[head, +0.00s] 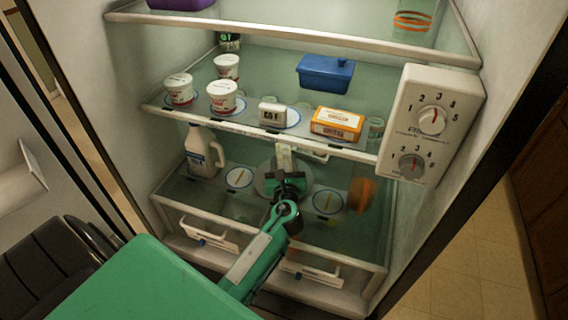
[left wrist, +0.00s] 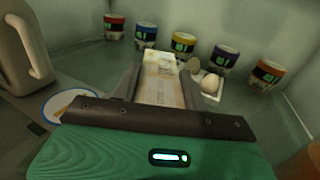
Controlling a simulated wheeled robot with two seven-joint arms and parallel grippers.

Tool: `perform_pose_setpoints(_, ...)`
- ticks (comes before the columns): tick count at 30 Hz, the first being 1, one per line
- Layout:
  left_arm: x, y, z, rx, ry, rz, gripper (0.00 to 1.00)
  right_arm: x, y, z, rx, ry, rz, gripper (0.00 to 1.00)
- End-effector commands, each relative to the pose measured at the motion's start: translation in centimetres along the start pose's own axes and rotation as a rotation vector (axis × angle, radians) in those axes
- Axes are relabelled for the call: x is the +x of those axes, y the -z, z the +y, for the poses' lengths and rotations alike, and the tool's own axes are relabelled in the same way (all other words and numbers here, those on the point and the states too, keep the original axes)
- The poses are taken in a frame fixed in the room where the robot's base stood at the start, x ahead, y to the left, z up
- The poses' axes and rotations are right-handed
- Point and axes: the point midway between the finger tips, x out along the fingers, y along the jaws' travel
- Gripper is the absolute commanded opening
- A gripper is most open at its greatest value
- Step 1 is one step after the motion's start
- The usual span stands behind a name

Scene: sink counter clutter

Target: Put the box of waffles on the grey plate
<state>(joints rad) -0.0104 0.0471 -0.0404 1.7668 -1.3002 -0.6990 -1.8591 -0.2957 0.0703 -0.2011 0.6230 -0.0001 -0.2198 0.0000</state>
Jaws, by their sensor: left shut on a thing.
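My left gripper (head: 285,180) reaches into the fridge at the lower shelf. It is shut on a pale printed box (head: 285,157), which I take to be the box of waffles; its print is too blurred to read. In the left wrist view the box (left wrist: 160,80) stands out lengthwise between the two fingers. A round grey plate (head: 263,179) lies on the lower shelf, partly hidden by the gripper and box. I cannot tell whether the box touches the plate. My right gripper is not in view.
A white jug (head: 202,152) stands left, near a blue-rimmed plate (head: 239,178); another plate (head: 328,201) lies right. Several cans (left wrist: 186,46) and an egg (left wrist: 211,84) are behind. The upper shelf (head: 255,132) overhangs, holding tubs and an orange box (head: 338,123).

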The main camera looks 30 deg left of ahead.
Motion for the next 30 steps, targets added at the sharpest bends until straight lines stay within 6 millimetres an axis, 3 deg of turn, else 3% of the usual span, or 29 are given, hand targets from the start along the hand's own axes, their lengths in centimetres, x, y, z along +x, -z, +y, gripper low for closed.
perform_pose_setpoints(6, 0.0, 0.6, 0.0, 0.000, 0.000, -0.002, 0.07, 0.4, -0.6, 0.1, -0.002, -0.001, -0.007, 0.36)
perform_pose_setpoints(7, 0.0, 0.5, 0.0, 0.000, 0.000, -0.001, 0.49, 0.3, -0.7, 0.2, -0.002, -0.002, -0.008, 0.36)
perform_pose_setpoints(9, 0.0, 0.5, 0.0, 0.000, 0.000, -0.001, 0.63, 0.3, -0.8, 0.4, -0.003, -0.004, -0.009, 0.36)
perform_pose_setpoints(10, 0.0, 0.5, 0.0, 0.000, 0.000, -0.001, 0.65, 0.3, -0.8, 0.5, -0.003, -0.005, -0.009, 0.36)
perform_pose_setpoints(21, 0.0, -0.3, 0.0, -0.001, 0.000, -0.001, 0.65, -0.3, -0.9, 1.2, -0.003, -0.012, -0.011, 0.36)
perform_pose_setpoints(30, -5.9, 0.3, 0.0, -0.002, 0.001, 0.001, 0.65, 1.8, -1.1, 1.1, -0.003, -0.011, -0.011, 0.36)
